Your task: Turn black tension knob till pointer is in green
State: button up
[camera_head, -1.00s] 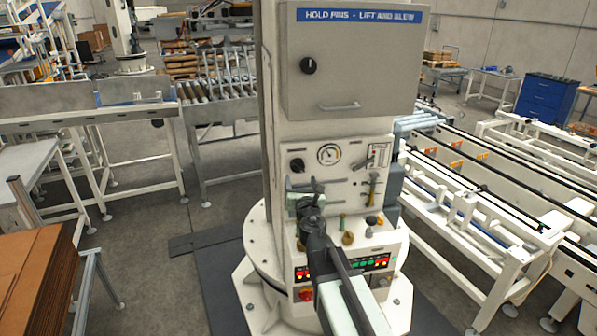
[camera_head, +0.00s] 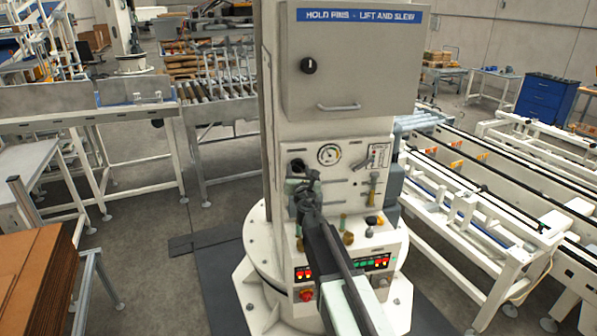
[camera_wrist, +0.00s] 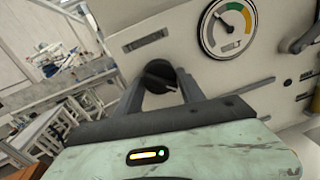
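The black tension knob (camera_wrist: 158,75) is in the wrist view on the pale panel, just beyond and between my fingertips. My gripper (camera_wrist: 161,80) is open, with one finger on each side of the knob; I cannot tell whether either finger touches it. In the head view my gripper (camera_head: 298,178) is close in front of the panel and partly covers the knob. The gauge also shows in the head view (camera_head: 329,154).
A lever plate (camera_head: 377,157) is right of the gauge. Below is a sloped control box with a red knob (camera_head: 306,295), lit buttons and brass-coloured fittings. A grey cabinet (camera_head: 350,70) with its own black knob and handle overhangs the panel.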

jog(key=shift+m, duration=0.3)
jog(key=shift+m+p, duration=0.45)
jog(key=shift+m, duration=2.15)
jog(key=o, duration=1.3)
jog(key=shift+o, duration=0.2)
jog(key=s, duration=0.7)
jog(key=shift+s+d+r, duration=0.15)
jog(key=shift+s+d, duration=0.25)
